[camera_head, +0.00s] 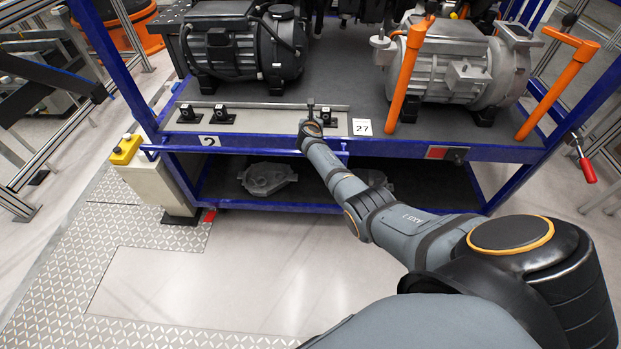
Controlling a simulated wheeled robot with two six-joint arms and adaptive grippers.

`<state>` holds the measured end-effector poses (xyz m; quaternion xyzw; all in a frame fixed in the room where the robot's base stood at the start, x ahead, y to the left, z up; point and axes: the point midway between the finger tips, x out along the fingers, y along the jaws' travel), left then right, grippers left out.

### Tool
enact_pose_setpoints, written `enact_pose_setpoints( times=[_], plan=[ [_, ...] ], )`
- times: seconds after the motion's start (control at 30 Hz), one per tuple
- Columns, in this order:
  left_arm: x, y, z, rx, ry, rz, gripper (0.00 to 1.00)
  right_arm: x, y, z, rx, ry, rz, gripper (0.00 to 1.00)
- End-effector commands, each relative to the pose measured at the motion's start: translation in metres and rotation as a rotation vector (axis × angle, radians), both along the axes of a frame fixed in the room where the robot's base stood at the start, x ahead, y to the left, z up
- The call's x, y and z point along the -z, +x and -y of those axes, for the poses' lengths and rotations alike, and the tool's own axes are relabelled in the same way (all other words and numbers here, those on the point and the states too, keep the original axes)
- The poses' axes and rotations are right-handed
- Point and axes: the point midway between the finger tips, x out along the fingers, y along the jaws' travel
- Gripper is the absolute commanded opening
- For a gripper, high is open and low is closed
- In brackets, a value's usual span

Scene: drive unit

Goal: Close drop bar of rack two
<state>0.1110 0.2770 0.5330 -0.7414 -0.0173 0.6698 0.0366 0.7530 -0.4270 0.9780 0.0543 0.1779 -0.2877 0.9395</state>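The blue-framed rack (250,147) carries a "2" sign at its left front. Its front edge shows a blue bar with a red plate (437,152) and a dark catch on the right. Two upright orange bars (405,75) and (560,90) stand at the right front. I cannot tell which part is the drop bar. My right arm reaches in from the lower right to the front edge, near the middle. Only a thin dark tip of my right gripper (311,104) shows over the pale strip; its fingers are mostly hidden behind the wrist. My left gripper is out of view.
A dark motor (243,45) and a grey motor (440,65) sit on the shelf, with black brackets (205,115) and a "27" card (362,127). Metal parts (267,178) lie below. A red-handled lever (585,165) hangs at right. Floor at lower left is clear.

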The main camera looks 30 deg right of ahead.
Motion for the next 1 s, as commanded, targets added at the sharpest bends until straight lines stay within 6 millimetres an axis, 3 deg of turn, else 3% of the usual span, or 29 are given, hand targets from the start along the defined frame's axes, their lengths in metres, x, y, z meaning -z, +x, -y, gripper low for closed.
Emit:
enact_pose_setpoints(
  times=[0.3, 1.0],
  plan=[
    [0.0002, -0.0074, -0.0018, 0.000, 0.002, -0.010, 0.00, -0.0001, -0.0001, -0.0006, 0.000, 0.000, 0.000, 0.00],
    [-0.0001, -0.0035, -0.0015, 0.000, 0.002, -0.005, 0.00, -0.0001, -0.0001, -0.0006, 0.000, 0.000, 0.000, 0.00]
  ],
)
